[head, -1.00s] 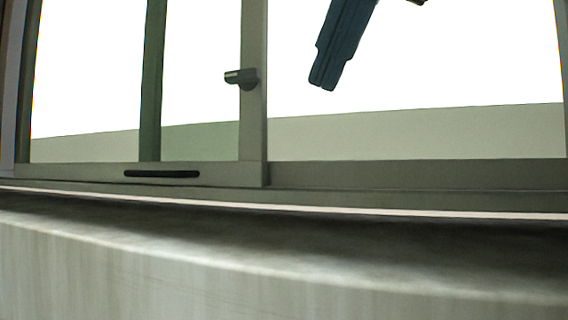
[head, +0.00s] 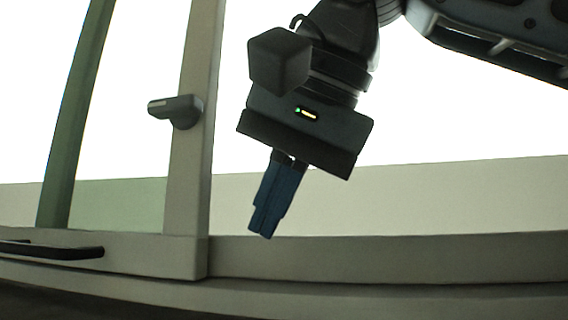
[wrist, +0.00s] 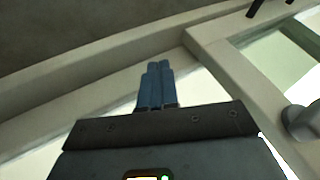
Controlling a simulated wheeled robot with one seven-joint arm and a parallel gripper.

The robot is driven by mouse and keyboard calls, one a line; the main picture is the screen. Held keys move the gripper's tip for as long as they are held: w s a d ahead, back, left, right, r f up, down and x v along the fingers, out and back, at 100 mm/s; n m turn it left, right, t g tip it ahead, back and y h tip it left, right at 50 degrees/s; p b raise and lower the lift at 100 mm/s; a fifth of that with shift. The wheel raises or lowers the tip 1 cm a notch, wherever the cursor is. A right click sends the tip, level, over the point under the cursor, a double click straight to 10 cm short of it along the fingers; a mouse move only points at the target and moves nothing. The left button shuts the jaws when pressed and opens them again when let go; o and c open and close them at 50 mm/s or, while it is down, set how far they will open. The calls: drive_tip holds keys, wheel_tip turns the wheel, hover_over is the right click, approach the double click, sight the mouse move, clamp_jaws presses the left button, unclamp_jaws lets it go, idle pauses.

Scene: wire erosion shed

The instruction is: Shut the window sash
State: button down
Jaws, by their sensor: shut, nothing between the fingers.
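The window sash (head: 192,150) is a pale grey framed pane on the left in the head view. A dark latch (head: 178,110) sits on its right stile, and a black bar handle (head: 50,250) lies along its bottom rail. Right of the stile the opening shows no sash. My gripper (head: 264,235) has blue fingers, closed together and empty, pointing down to the right of the stile. In the wrist view my gripper (wrist: 155,65) points toward the bottom frame, with the sash corner (wrist: 200,40) to its right and part of the latch (wrist: 300,120) at the right edge.
The window's bottom frame (head: 400,262) runs across below the opening. A low pale wall (head: 450,195) shows beyond the window. In the wrist view a grey surface (wrist: 70,30) lies beyond the frame. The space right of my gripper is clear.

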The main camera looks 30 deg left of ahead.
drive_tip(key=x, duration=0.3)
drive_tip(key=shift+a+f, duration=0.1)
drive_tip(key=shift+f, duration=0.05)
drive_tip(key=shift+s+a+f+p, duration=0.15)
drive_tip(key=shift+a+p, duration=0.2)
drive_tip(key=shift+a, duration=0.65)
drive_tip(key=shift+s+a+f+p, duration=0.1)
drive_tip(key=shift+s+a+p, duration=0.15)
drive_tip(key=shift+a, duration=0.75)
